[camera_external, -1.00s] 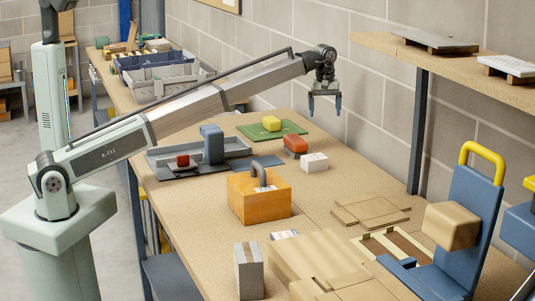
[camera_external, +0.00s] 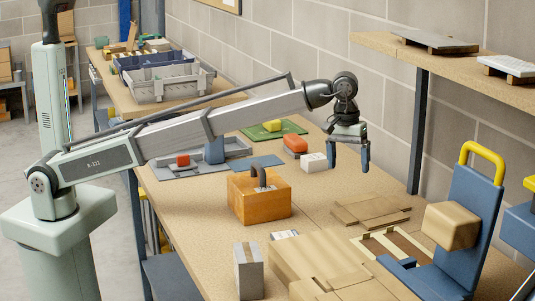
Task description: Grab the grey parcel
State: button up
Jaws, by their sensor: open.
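The grey parcel (camera_external: 249,272) is an upright box with a tan tape strip, standing near the table's front left edge in the external view. My gripper (camera_external: 349,165) is open and empty, fingers pointing down, above the table. It is well behind and to the right of the parcel, close to a small white box (camera_external: 313,162) in the picture. The parcel's sides facing away from the camera are hidden.
An orange wooden box with a dark handle (camera_external: 259,197) stands behind the parcel. Flat cardboard (camera_external: 315,255) lies to its right. A blue stand with a yellow handle (camera_external: 463,220) holds a tan box at right. A shelf (camera_external: 445,62) overhangs the table's back.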

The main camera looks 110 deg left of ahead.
jog(key=s+d+m, duration=0.2)
jog(key=d, duration=1.3)
jog(key=n+h, duration=0.3)
jog(key=n, duration=0.7)
send_near(248, 251)
jog(key=shift+t, duration=0.4)
jog(key=x, duration=0.7)
jog(key=shift+s+d, duration=0.3)
jog(key=shift+d, duration=0.05)
jog(key=shift+a+x, duration=0.15)
jog(key=shift+x, duration=1.15)
jog(key=shift+a+x, duration=0.15)
jog(key=shift+x, duration=1.15)
jog(key=shift+f, duration=0.35)
jog(key=c, duration=1.3)
